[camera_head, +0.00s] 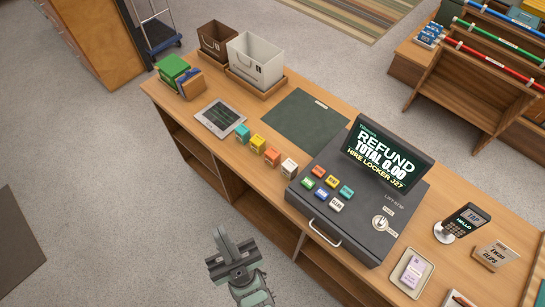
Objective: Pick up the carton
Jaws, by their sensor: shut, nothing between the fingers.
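No single thing is plainly marked as the carton. A small white-and-lilac box (417,271) lies in a shallow tray (396,276) at the counter's right front. Small box-like blocks, teal (242,132), yellow (257,144), orange (272,157) and white (289,168), stand in a diagonal row left of the register. My gripper (228,245) is at the bottom centre, in front of the counter's front side and apart from all of these. It is shut and empty.
The dark register (350,205) with a "REFUND" screen (389,157) stands on the wooden counter (335,273). A dark green mat (305,122), a tablet (220,118), bins (255,58) and a green box (173,70) lie left. A card reader (462,222) stands right.

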